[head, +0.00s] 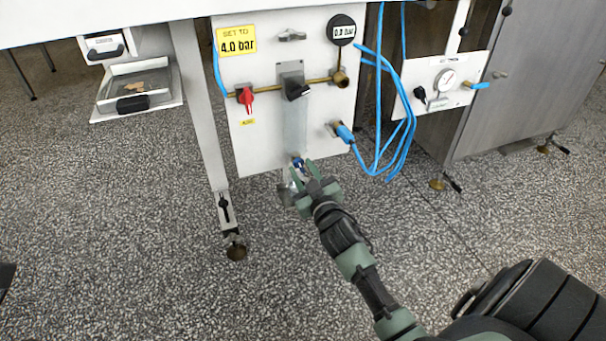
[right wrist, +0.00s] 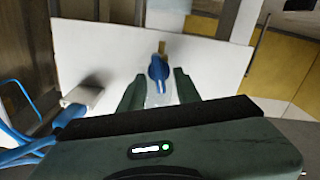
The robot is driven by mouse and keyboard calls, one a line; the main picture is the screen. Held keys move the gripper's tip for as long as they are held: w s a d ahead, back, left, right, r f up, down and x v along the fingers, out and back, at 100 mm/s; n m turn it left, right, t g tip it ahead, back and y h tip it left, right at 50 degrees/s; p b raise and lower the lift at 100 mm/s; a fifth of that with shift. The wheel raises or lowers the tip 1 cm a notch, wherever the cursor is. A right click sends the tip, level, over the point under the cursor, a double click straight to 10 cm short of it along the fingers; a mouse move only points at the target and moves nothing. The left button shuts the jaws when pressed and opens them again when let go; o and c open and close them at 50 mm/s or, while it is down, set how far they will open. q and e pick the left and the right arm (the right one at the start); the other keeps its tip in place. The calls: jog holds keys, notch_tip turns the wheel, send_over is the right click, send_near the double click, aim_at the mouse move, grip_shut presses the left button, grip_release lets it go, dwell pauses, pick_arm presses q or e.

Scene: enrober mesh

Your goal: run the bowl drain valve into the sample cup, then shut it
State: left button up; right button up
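The clear filter bowl (head: 295,130) hangs below a grey regulator head on the white panel. At its lower end is the small blue drain valve (head: 297,162). A pale, translucent shape, apparently the sample cup (head: 285,193), is below it, partly hidden by my right gripper (head: 303,169). That gripper is open around the valve's area, with its fingers pointing up toward the panel. In the right wrist view the blue valve (right wrist: 158,68) shows between the two spread fingertips (right wrist: 158,80); contact is not visible. The cup's contents cannot be made out. My left gripper is not in view.
The panel (head: 335,110) carries a red-handled valve (head: 247,97), a round gauge (head: 342,29) and a yellow "4.0 bar" sign (head: 236,41). Blue hoses (head: 385,140) loop to the right of the bowl. A table leg (head: 203,110) stands left. The speckled floor in front is clear.

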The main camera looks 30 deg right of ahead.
jog(key=shift+w, duration=0.1)
grip_shut()
